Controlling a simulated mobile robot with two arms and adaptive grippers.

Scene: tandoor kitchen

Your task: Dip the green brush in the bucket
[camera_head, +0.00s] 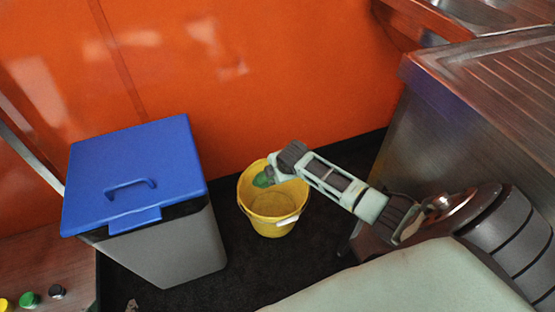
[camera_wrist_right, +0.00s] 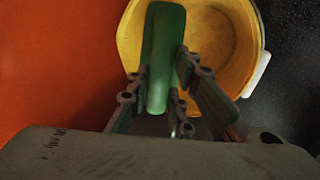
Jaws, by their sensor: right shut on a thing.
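The yellow bucket (camera_head: 268,219) stands on the black floor mat between the bin and the metal counter. My right gripper (camera_head: 271,174) reaches in from the right, with its fingers over the bucket's rim. The green brush (camera_head: 262,180) shows as a small green piece at the fingertips, over the bucket's opening. In the right wrist view my right gripper (camera_wrist_right: 172,92) is shut on the green brush (camera_wrist_right: 163,52), which points into the opening of the yellow bucket (camera_wrist_right: 128,40). How deep the brush sits is hard to tell. My left gripper is not in view.
A grey bin with a blue lid (camera_head: 135,165) stands left of the bucket. An orange wall (camera_head: 260,70) rises behind. A metal counter (camera_head: 490,110) is at the right. Small coloured items (camera_head: 29,299) lie at the lower left. The black mat (camera_head: 240,275) is clear in front of the bucket.

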